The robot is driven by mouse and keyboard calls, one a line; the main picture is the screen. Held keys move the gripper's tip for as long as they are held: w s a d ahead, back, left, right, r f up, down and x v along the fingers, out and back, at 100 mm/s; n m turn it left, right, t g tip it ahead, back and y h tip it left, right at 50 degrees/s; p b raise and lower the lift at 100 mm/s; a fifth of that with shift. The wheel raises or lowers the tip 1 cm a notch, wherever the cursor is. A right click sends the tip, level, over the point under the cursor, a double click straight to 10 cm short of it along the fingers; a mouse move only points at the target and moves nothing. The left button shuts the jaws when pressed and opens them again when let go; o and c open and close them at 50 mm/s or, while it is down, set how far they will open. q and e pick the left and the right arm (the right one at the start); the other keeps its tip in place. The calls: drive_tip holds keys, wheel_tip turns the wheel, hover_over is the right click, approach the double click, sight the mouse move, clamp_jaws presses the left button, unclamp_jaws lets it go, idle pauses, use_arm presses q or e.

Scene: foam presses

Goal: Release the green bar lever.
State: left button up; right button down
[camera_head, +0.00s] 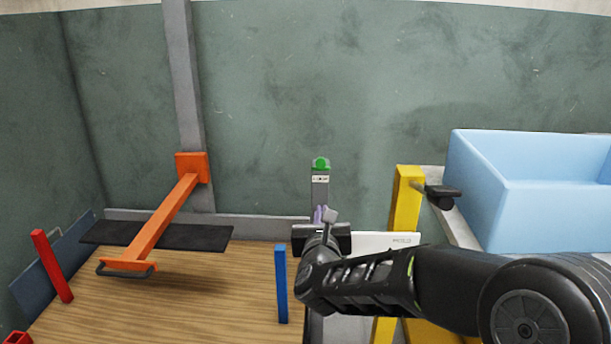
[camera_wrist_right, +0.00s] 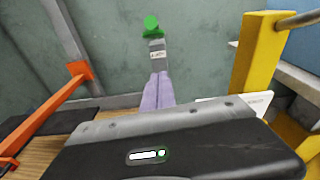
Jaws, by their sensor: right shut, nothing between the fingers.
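A green knob-like part (camera_head: 320,163) tops a narrow grey post (camera_head: 320,188) with a small white label, near the middle of the head view. In the right wrist view the green part (camera_wrist_right: 152,25) shows a round top over a wider green base. I cannot make out a long green bar. My right gripper (camera_head: 322,214) is in front of and below the green part. Its lilac fingers (camera_wrist_right: 157,92) are together, with nothing between them, and point toward the post. They look apart from the green part in the picture. My left gripper is not in view.
An orange lever arm (camera_head: 163,222) with a dark handle slopes down at the left, over a black mat (camera_head: 205,238). A blue post (camera_head: 281,284) and a red post (camera_head: 52,266) stand at the wooden surface. A yellow post (camera_head: 406,205) and a light blue bin (camera_head: 520,215) are at the right.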

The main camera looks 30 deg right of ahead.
sight(321, 162)
drive_tip(key=shift+m, duration=0.5)
drive_tip(key=shift+w+d, duration=0.1)
drive_tip(key=w+d+r, duration=0.2)
drive_tip(key=w+d, duration=0.4)
drive_tip(key=w, duration=0.2)
drive_tip(key=shift+w+d+r, duration=0.3)
drive_tip(key=shift+w+r, duration=0.05)
drive_tip(key=shift+r, duration=0.05)
